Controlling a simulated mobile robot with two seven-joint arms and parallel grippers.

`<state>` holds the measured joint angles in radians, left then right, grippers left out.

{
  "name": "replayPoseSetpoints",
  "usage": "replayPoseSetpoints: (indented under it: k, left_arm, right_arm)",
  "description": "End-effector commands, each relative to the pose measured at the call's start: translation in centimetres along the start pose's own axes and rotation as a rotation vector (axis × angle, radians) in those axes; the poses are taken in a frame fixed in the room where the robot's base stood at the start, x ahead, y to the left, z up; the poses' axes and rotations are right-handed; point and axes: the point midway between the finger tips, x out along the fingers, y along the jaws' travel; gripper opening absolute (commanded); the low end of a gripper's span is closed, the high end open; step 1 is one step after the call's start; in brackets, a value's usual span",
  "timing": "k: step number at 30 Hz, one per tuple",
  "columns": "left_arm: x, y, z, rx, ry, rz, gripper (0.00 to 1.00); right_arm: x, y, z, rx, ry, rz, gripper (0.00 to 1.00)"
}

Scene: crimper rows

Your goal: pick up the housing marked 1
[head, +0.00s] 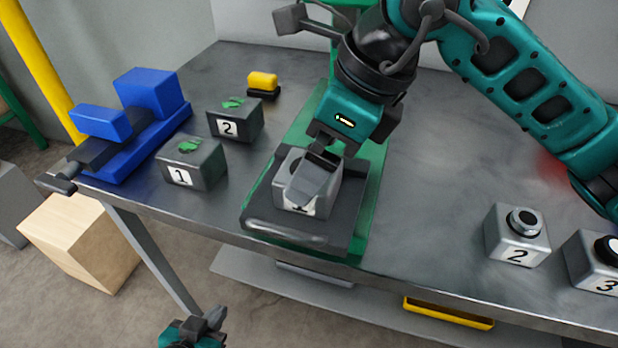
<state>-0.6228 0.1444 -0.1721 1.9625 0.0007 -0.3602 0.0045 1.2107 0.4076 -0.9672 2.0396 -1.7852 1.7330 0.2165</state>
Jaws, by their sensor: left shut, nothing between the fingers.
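A dark grey box marked 1 (207,173), with a green piece on top, stands upright on the bench at the left. A lighter grey block (330,192) sits on the dark plate of the green-based station in the middle; its front label is mostly hidden. My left gripper (213,318) shows at the bottom left, low beside the bench's front edge, with its dark fingers shut and empty, well apart from the box. My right gripper (325,160) points down right over the lighter block; its fingertips overlap the block, and their gap and any contact are unclear.
A dark box marked 2 (240,122) stands behind box 1, near a yellow-and-black item (262,84). Blue blocks (148,92) are at the left edge. Grey blocks marked 2 (517,240) and 3 (592,265) stand at the right. Bare bench lies between station and right-hand blocks.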

Motion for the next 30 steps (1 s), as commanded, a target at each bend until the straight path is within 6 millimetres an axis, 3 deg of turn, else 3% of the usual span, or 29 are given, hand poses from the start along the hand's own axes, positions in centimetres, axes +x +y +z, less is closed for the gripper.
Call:
replayPoseSetpoints:
  k: [6,15,30]
  left_arm:
    - [0.0,0.0,-0.2,0.001,0.004,0.0,0.0]
    - [0.1,0.0,-0.3,0.001,0.006,0.0,0.0]
    - [0.1,-0.1,-0.1,0.001,0.002,-0.001,0.0]
  right_arm:
    - [3.1,-0.2,0.0,0.0,0.0,0.004,1.0]
    - [3.6,-0.3,0.0,-0.001,-0.001,0.0,1.0]
    - [3.6,-0.3,0.0,0.0,-0.001,0.0,0.53]
